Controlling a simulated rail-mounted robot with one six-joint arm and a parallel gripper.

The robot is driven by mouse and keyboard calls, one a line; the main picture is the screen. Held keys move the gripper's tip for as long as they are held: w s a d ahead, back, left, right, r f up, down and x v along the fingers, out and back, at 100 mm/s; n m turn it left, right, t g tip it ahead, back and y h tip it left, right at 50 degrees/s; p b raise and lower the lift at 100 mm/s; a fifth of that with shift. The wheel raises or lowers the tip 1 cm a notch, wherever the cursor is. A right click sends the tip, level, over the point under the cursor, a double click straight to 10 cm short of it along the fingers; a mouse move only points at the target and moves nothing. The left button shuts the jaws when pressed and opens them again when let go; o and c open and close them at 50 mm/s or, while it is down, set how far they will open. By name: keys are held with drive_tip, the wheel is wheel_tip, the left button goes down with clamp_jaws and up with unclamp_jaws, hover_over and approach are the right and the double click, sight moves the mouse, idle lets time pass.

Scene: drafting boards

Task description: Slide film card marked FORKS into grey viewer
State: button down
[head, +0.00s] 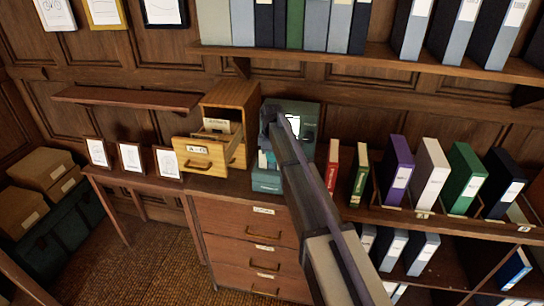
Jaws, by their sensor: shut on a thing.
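The viewer (309,114) is a dark grey-green unit with a bright white screen, standing on the cabinet top right of the wooden card box. My arm crosses in front of it and hides much of it. My gripper (266,157) is small and partly hidden at the arm's far end, in front of the viewer's left side. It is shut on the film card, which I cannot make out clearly. No FORKS marking can be read. I cannot tell whether the card touches the viewer.
The wooden card box (231,94) has its labelled drawer (200,153) pulled out, with cards inside. Three small framed cards (131,159) stand to its left. Red (332,165) and green (359,174) binders stand right of the viewer. A binder shelf (390,56) hangs above.

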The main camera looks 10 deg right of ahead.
drive_tip(key=shift+f+b, duration=0.5)
drive_tip(key=shift+f, duration=0.1)
drive_tip(key=c, duration=1.2)
unclamp_jaws()
drive_tip(key=shift+o, duration=0.2)
drive_tip(key=shift+r, duration=0.15)
wheel_tip(320, 180, up, 11)
drive_tip(key=p, duration=1.1)
drive_tip(key=shift+f, duration=0.2)
